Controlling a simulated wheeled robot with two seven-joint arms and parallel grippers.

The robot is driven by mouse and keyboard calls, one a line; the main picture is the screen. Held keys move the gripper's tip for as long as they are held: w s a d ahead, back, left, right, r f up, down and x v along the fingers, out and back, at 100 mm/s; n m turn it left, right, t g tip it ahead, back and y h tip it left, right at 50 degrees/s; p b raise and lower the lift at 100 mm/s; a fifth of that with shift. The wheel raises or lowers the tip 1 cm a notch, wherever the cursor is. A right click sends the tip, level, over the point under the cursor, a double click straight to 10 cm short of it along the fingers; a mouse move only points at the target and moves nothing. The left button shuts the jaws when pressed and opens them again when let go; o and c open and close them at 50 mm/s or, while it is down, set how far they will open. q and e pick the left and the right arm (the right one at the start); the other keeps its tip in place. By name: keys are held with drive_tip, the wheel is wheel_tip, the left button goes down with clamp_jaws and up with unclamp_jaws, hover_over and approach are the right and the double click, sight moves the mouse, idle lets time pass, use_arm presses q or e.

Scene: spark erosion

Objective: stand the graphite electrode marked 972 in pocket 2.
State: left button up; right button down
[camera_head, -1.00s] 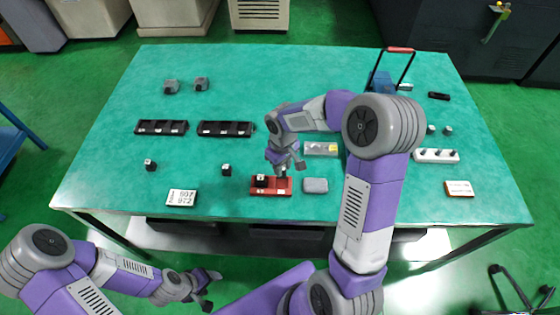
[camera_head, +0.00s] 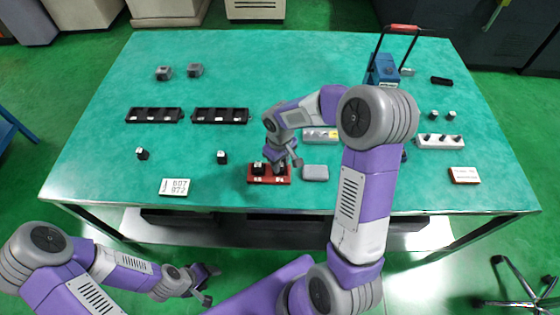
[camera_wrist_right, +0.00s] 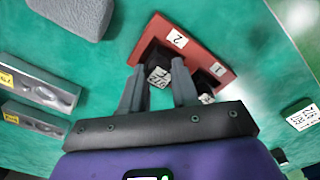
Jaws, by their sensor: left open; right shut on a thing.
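The red two-pocket holder (camera_head: 268,181) stands near the front middle of the table, with labels 2 and 1 facing up in the right wrist view (camera_wrist_right: 208,50). My right gripper (camera_wrist_right: 157,80) is shut on a black electrode with a white marked top (camera_wrist_right: 158,77), at pocket 2. The print on top is too small to read surely. It looks upright; how deep it sits I cannot tell. Another black electrode (camera_wrist_right: 206,98) stands in pocket 1, partly hidden by a finger. My left gripper (camera_head: 207,283) is open and empty, off the table's front edge.
A grey block (camera_head: 315,172) lies just right of the holder. A number card (camera_head: 174,187) and two loose black electrodes (camera_head: 142,154) (camera_head: 222,157) lie to the left. Black racks (camera_head: 154,115) (camera_head: 221,115) stand behind. A white rack (camera_head: 440,141) stands at the right.

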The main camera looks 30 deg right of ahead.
drive_tip(key=shift+f, duration=0.2)
idle(0.5)
drive_tip(key=c, duration=0.8)
unclamp_jaws()
wheel_tip(320, 180, up, 8)
drive_tip(key=shift+f+p, duration=0.2)
drive_tip(key=shift+p, duration=0.75)
